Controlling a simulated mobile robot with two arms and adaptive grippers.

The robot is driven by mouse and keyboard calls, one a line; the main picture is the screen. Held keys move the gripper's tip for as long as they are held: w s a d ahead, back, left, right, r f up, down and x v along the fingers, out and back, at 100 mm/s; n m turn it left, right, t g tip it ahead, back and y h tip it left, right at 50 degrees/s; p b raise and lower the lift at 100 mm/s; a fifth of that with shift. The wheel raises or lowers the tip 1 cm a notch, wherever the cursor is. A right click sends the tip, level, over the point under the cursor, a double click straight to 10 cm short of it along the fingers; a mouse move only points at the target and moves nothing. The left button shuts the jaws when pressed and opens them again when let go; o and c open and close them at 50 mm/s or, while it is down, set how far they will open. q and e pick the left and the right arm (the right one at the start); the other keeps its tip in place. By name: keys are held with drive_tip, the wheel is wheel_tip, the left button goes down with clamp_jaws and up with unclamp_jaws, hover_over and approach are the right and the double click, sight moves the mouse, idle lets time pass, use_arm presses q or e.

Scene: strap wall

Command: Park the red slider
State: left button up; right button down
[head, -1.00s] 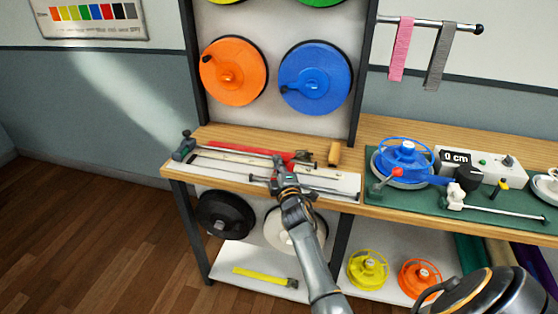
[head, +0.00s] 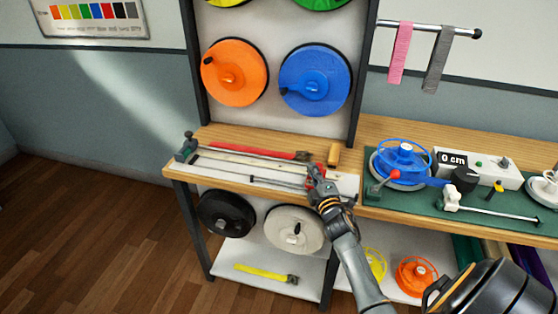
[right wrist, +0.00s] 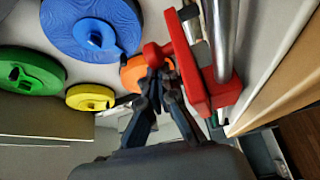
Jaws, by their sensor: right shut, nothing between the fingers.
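The red slider (right wrist: 206,92) is a red block with a round red knob, riding on pale metal rails (right wrist: 222,35) in the right wrist view. My right gripper (right wrist: 155,78) is shut and empty. Its fingertips are close against the knob; I cannot tell whether they touch it. In the head view, my right gripper (head: 314,173) is over the right end of the rail bench (head: 225,163) and mostly hides the slider there. My left gripper is not in view.
Orange (head: 235,72) and blue (head: 316,78) discs hang behind. A green mat (head: 490,205) with a blue reel (head: 402,158) is at right.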

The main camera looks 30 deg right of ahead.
drive_tip(key=s+d, duration=0.6)
drive_tip(key=s, duration=0.1)
drive_tip(key=shift+s+d+p, duration=0.25)
drive_tip(key=shift+p, duration=0.1)
